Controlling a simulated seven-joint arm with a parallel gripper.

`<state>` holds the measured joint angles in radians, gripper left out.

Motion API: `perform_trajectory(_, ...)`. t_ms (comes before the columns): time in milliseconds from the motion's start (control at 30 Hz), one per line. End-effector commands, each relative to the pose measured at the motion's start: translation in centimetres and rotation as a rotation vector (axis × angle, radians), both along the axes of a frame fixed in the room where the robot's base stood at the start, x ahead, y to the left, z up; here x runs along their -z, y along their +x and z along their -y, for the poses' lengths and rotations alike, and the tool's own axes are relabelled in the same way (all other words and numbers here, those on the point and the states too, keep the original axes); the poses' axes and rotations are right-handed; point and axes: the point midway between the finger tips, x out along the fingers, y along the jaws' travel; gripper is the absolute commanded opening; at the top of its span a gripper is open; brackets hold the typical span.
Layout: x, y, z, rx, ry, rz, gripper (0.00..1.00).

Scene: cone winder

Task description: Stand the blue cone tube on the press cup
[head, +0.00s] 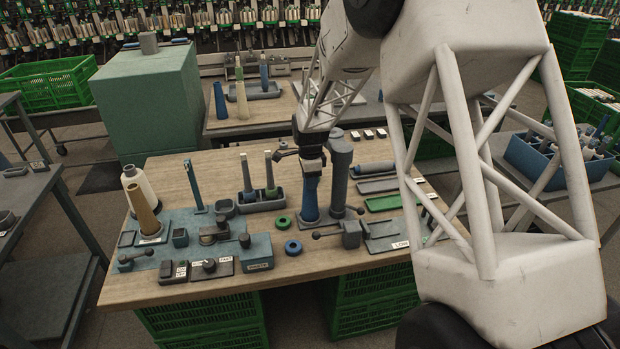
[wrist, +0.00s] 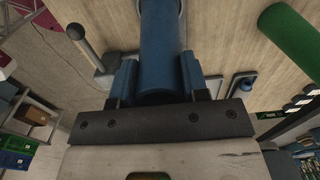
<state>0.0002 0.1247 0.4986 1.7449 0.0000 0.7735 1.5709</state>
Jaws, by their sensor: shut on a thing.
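The blue cone tube (head: 311,196) is upright in the head view, below my gripper (head: 312,168). My gripper is shut on its upper part. In the wrist view the blue tube (wrist: 161,45) runs between the two fingers of my gripper (wrist: 160,85). The tube's lower end is at a dark grey round base beside the grey press column (head: 340,185); I take this base to be the press cup (head: 310,224). A grey rim shows around the tube's far end in the wrist view. I cannot tell whether the tube is fully seated.
A lever with a dark knob (head: 318,235) lies just in front of the tube. Green (head: 282,223) and blue (head: 293,247) rings lie to its left. A grey rack (head: 262,203) with standing tubes is further left.

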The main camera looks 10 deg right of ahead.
Motion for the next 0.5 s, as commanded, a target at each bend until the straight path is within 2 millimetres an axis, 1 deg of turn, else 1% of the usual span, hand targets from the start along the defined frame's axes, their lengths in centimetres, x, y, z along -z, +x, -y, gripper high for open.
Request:
perform_trajectory(200,-0.01,0.00,0.00,0.000,0.000,0.000,0.20)
perform_trajectory(233,-0.01,0.01,0.00,0.000,0.000,0.000,0.46)
perform_trajectory(400,-0.02,0.01,0.00,0.000,0.000,0.000,0.71)
perform_trajectory(500,-0.02,0.01,0.00,0.000,0.000,0.000,0.71)
